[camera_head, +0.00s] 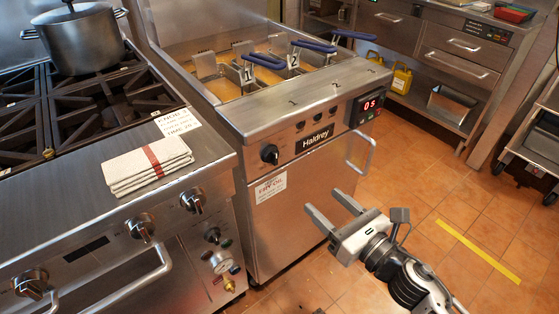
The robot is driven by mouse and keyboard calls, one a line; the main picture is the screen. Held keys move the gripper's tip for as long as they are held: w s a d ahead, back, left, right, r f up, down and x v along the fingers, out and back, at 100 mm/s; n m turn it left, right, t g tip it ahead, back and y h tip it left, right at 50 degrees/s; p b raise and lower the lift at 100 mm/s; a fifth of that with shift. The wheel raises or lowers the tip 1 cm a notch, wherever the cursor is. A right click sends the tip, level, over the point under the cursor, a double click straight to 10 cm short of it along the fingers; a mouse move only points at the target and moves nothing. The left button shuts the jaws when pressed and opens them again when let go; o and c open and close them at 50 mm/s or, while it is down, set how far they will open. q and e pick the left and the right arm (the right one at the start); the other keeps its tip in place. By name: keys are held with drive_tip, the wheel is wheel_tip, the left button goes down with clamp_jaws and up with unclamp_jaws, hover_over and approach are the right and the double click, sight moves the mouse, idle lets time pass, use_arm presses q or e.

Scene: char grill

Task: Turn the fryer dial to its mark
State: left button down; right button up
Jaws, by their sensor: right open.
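The fryer (222,112) is a steel unit in the middle of the view. Its black dial (269,154) sits at the left of the front panel, left of the Haldrey name plate (315,139). The mark around the dial is too small to read. My right gripper (320,212) is open and empty, in front of the fryer's lower door. It is below and to the right of the dial, apart from it. My left gripper is not in view.
A door handle (361,154) sticks out from the fryer front, above my right gripper. Baskets with blue handles (264,61) stand in the fryer. The stove (70,215) with several knobs and a folded towel (147,165) is at left. Floor (400,180) is free at right.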

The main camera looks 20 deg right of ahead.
drive_tip(key=n, duration=0.1)
drive_tip(key=p, duration=0.3)
approach(276, 159)
drive_tip(key=x, duration=0.9)
drive_tip(key=c, duration=1)
